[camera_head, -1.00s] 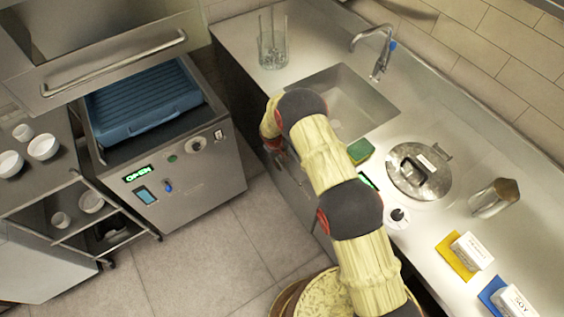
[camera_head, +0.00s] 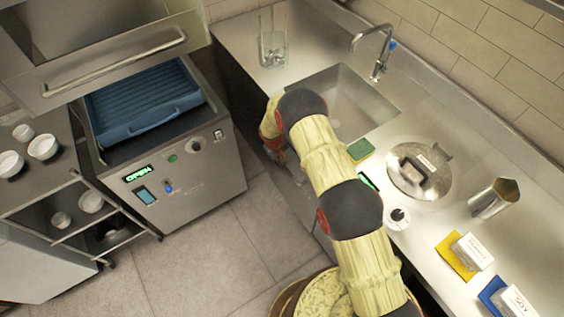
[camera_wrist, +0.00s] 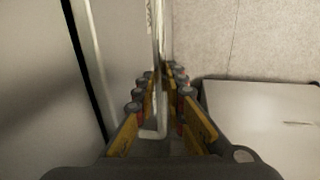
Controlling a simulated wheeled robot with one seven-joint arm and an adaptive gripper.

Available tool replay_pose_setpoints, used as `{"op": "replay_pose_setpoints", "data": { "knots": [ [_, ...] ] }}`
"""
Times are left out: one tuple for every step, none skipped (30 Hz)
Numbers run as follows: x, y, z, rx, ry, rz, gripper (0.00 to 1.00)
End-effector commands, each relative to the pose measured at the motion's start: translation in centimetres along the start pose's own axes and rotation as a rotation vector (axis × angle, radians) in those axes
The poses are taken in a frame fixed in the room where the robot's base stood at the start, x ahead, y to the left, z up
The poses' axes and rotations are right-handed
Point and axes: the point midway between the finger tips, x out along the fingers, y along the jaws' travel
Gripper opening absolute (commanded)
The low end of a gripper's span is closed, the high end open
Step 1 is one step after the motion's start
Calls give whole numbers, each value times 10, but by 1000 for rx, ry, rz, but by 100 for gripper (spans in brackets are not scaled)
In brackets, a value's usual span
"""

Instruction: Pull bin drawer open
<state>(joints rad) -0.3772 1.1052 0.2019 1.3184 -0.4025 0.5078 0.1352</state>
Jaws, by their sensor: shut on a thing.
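My gripper (camera_wrist: 162,84) is shut on a long pale bar handle (camera_wrist: 157,45) in the wrist view, one yellow-and-dark finger on each side of it. The handle stands out from a flat grey front panel (camera_wrist: 120,50), which seems to be the bin drawer. A dark gap runs along the panel's left side. In the head view my gripper (camera_head: 282,157) is low at the front of the sink counter. My arm hides much of the drawer front there, so I cannot tell how far it stands out.
The counter holds a sink (camera_head: 345,98), a green-topped sponge (camera_head: 360,150), a lidded pot (camera_head: 420,172) and a metal jug (camera_head: 493,198). A steel machine with a blue rack (camera_head: 140,100) and a shelf cart (camera_head: 75,215) stand left. Floor (camera_head: 215,240) between is clear.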

Motion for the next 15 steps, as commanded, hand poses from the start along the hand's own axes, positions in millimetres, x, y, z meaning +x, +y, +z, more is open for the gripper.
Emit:
{"op": "replay_pose_setpoints", "data": {
  "knots": [
    [0, 0, 0, 0, 0, 0, 0],
    [0, 0, 0, 0, 0, 0, 0],
    [0, 0, 0, 0, 0, 0, 0],
    [0, 0, 0, 0, 0, 0, 0],
    [0, 0, 0, 0, 0, 0, 0],
    [0, -2, 0, -1, 0, 0, 0],
    [0, -3, 0, -1, 0, 0, 0],
    [-1, -5, 0, -2, 0, 0, 0],
    [-1, -8, 0, -3, 0, 0, 0],
    [-2, -12, 0, -3, 0, 0, 0],
    [-2, -16, 0, -4, 0, 0, 0],
    [-4, -22, 0, -3, 1, 0, 0],
    [-5, -27, -1, -3, 1, 0, 0],
    [-6, -34, 0, -5, 1, 0, 0],
    [-7, -43, 0, -5, 0, 0, 0]
  ]
}}
